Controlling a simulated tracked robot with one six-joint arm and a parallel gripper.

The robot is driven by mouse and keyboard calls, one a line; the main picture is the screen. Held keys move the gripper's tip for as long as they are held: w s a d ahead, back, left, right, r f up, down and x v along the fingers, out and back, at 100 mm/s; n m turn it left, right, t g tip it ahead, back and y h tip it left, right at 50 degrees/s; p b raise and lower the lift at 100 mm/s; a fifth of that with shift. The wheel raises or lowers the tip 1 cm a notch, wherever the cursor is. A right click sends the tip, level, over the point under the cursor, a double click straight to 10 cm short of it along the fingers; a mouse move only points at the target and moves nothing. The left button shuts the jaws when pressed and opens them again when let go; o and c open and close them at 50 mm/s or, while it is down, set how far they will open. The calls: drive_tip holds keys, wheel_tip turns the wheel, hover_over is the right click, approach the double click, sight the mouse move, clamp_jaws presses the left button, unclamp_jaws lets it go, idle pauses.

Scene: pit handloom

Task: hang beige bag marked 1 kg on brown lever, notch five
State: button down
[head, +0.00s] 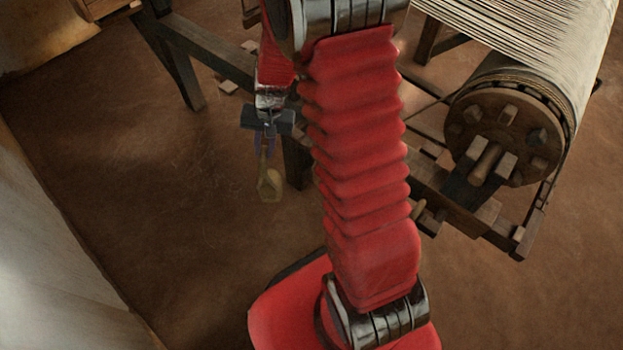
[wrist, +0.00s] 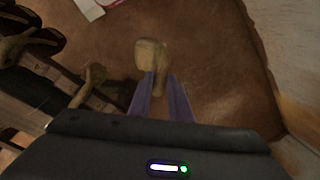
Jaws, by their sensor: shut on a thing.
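My gripper (head: 266,150) is shut on a small beige bag (head: 270,186), which hangs below the fingers in the head view, clear of the floor. In the wrist view the bag (wrist: 151,58) shows just beyond the tips of my two purple fingers (wrist: 160,80). No mark can be read on the bag. I cannot pick out the brown lever or its notches for certain in either view; my red arm hides part of the loom.
The dark loom frame (head: 208,52) stands behind my gripper. The warp beam's round wooden end (head: 507,135) is at the right. In the wrist view, a similar tan shape (wrist: 91,84) is beside dark timbers at the left. A pale wall (head: 55,250) rises at the left; brown floor between is clear.

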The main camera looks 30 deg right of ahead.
drive_tip(key=w+a+r+n, duration=0.2)
drive_tip(key=w+r+n, duration=0.1)
drive_tip(key=r, duration=0.2)
drive_tip(key=w+a+r+n+g, duration=0.1)
drive_tip(key=w+a+r+n, duration=0.1)
drive_tip(key=r, duration=0.3)
drive_tip(key=shift+w+a+r+n, duration=0.2)
drive_tip(key=shift+w+n, duration=0.3)
drive_tip(key=shift+n, duration=0.4)
drive_tip(key=shift+s, duration=0.15)
